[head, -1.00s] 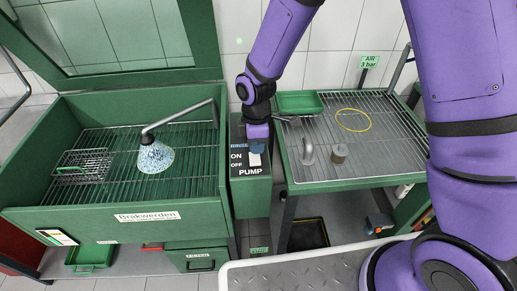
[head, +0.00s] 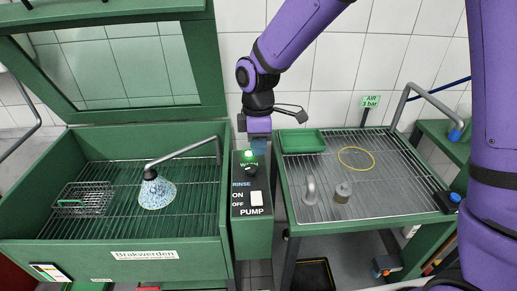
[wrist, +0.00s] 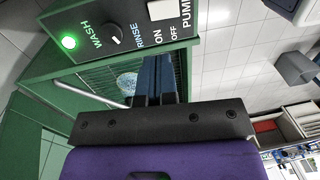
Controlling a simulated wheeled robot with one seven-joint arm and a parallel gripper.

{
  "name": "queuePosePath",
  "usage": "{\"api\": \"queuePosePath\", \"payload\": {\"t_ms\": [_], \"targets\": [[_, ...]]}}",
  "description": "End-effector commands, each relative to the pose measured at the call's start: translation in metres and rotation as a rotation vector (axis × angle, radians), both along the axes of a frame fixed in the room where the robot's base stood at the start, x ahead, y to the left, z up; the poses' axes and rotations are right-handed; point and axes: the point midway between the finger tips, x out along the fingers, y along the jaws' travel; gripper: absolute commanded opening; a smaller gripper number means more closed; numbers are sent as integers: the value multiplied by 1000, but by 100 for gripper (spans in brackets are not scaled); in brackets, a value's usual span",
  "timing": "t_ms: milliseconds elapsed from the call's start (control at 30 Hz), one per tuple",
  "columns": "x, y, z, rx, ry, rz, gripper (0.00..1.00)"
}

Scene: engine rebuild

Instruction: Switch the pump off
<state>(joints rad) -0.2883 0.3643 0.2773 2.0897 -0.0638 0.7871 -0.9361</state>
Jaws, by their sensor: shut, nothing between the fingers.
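The control panel (head: 251,184) stands between the wash basin and the rack table. Its white PUMP rocker switch (head: 256,197) sits beside the ON and OFF labels, and part of it shows at the top of the wrist view (wrist: 163,9). I cannot tell which way it is tipped. My gripper (head: 258,146) is shut and empty, behind and above the switch near the panel's far end. In the wrist view its dark blue fingers (wrist: 158,66) are together, apart from the switch. A blue-white spray cone (head: 157,193) still comes from the nozzle (head: 150,173).
A lit green lamp (head: 248,154) and a black WASH/RINSE knob (head: 251,171) share the panel. The open-lidded basin (head: 120,252) holds a wire basket (head: 82,199). The rack table (head: 370,215) carries a green tray (head: 303,141), yellow ring (head: 356,158) and metal parts.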

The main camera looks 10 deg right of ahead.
Motion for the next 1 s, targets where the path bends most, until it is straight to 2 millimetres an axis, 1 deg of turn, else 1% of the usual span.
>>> {"api": "queuePosePath", "payload": {"t_ms": [167, 300, 567, 667, 767, 867, 1000], "targets": [[-2, 2, -1, 1, 6, 1, 0], [-12, 12, -2, 5, 37, 1, 0], [-13, 13, -2, 5, 39, 0, 0], [-14, 13, -6, 4, 40, 1, 0], [-15, 13, -16, 4, 40, 2, 0], [-18, 13, -32, 3, 41, 2, 0], [-22, 13, -58, 3, 42, 3, 0]]}}
